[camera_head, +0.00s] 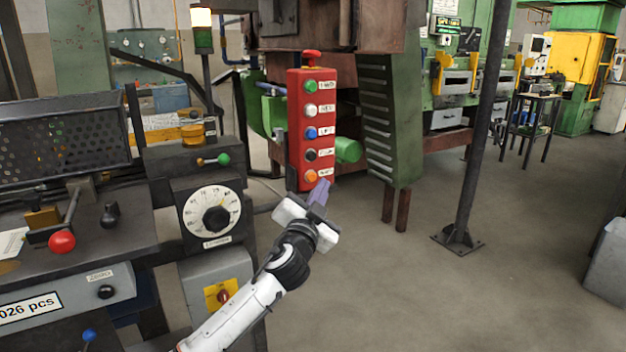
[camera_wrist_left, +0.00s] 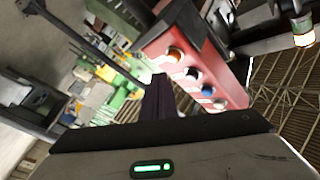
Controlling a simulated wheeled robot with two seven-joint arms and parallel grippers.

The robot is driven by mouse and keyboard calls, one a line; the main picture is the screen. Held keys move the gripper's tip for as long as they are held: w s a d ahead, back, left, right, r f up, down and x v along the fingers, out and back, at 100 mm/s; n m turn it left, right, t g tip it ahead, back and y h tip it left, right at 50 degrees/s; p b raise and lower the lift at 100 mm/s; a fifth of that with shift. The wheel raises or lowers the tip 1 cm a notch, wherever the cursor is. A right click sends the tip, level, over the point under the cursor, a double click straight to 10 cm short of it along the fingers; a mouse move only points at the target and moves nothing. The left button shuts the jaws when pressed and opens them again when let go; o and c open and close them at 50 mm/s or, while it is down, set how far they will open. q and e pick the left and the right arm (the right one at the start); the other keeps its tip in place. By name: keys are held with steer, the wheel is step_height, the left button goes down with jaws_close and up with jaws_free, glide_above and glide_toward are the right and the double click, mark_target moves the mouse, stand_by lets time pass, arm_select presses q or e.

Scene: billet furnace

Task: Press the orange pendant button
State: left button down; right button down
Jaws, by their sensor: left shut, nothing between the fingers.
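The red pendant (camera_head: 308,130) hangs upright in the middle of the head view, with a column of green, white, blue, black and orange buttons and a red knob on top. The orange button (camera_head: 311,176) is the lowest one. In the left wrist view the pendant (camera_wrist_left: 190,45) looks tilted, and its orange button (camera_wrist_left: 175,54) is nearest the gripper. My left gripper (camera_head: 320,190) is shut and empty, its purple-grey fingers just below and right of the orange button. In the wrist view the fingers (camera_wrist_left: 158,98) appear apart from the button. My right gripper is not in view.
A dark machine bench with a round white dial (camera_head: 212,218) and a red-knobbed lever (camera_head: 62,241) stands at the left. A dark post (camera_head: 478,130) stands on the right. The floor (camera_head: 400,290) in front is clear.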

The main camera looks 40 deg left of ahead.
arm_select(q)
steer(key=shift+w+a, duration=0.25)
steer(key=shift+a, duration=0.35)
steer(key=shift+a, duration=0.15)
stand_by(1.6)
steer(key=shift+w+a, duration=0.15)
steer(key=shift+a, duration=0.05)
steer(key=shift+w+a, duration=0.2)
steer(key=shift+a, duration=0.3)
stand_by(0.7)
steer(key=shift+d, duration=0.1)
steer(key=shift+s+d, duration=0.4)
steer(key=shift+d, duration=0.4)
steer(key=shift+s+d, duration=0.3)
steer(key=shift+d, duration=0.45)
steer(key=shift+s+d, duration=0.35)
steer(key=shift+d, duration=0.45)
steer(key=shift+s+d, duration=0.3)
steer(key=shift+d, duration=0.45)
